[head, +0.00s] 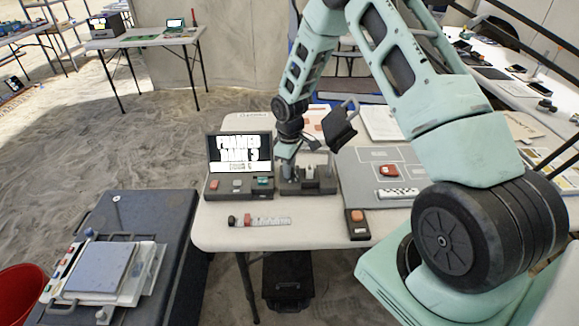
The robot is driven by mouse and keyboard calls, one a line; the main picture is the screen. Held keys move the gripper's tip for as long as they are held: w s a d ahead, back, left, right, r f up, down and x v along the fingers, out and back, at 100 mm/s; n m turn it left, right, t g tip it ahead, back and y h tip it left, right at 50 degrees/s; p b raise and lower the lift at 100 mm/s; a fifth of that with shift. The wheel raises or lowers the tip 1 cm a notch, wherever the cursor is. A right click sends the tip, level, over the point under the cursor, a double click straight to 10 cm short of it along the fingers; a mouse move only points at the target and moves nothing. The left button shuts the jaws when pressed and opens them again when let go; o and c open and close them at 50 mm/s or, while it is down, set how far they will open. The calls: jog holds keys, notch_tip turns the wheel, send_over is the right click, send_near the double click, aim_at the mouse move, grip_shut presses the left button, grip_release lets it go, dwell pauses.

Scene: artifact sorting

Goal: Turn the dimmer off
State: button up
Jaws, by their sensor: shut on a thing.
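My gripper (302,166) points down at the grey box (307,187) near the middle of the white table. The box appears to be the dimmer, though no label on it can be read. The fingers look shut on a small pale part, perhaps its lever, at the top of the box. The fingers and wrist hide much of this part, so its exact position cannot be told. Just left of the box stands a dark console (238,185) with a lit screen showing large white letters, a red button and other small controls.
A pale strip with small blocks (262,220) lies in front of the console. A dark box with an orange button (357,224) sits at the front edge. A grey board (372,165) lies to the right. A dark chest (184,215) stands left of the table.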

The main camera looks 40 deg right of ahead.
jog(key=o, duration=1)
jog(key=shift+r, duration=0.1)
notch_tip(320, 180, up, 17)
jog(key=b, duration=0.1)
jog(key=shift+r, duration=0.15)
